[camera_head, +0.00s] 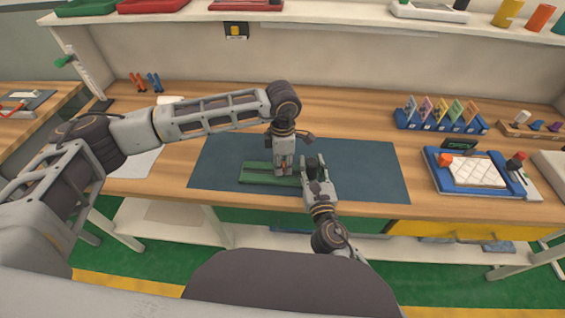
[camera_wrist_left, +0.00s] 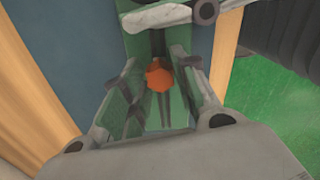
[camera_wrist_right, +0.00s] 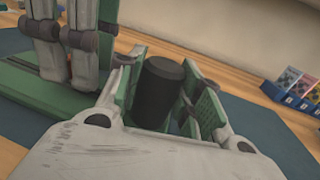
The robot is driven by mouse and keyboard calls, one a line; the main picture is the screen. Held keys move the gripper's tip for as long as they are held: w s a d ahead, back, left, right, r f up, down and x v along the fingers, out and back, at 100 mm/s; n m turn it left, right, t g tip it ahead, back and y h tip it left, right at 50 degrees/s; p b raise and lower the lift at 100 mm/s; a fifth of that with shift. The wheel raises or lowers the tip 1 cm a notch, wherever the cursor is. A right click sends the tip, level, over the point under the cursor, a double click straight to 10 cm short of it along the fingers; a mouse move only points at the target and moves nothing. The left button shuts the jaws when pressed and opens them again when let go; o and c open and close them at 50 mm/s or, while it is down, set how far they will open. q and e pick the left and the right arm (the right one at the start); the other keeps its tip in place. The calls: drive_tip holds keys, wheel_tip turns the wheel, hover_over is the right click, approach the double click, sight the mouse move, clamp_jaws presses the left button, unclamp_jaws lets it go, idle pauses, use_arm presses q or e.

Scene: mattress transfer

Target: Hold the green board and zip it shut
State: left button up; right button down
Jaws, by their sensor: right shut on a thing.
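The green board (camera_head: 255,173) lies on the dark blue mat, with its right end behind my grippers. In the left wrist view the board (camera_wrist_left: 150,18) has a dark zip track along it. My left gripper (camera_head: 284,171) points down over the board. Its fingers (camera_wrist_left: 162,92) are apart, on either side of a small orange zip pull (camera_wrist_left: 160,76). My right gripper (camera_head: 314,166) is at the board's right end, shut on a black cylindrical post (camera_wrist_right: 160,88). How the post joins the board is hidden.
The blue mat (camera_head: 370,165) is clear to the right. Further right is a blue tray (camera_head: 435,178) with a white quilted pad. A blue rack of colored cards (camera_head: 440,123) stands at the back. A shelf (camera_head: 330,22) runs above the wooden bench.

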use_arm(q)
clamp_jaws()
drive_tip(key=shift+a, duration=5.75)
drive_tip(key=shift+o, duration=2.4)
unclamp_jaws()
wheel_tip(320, 180, up, 12)
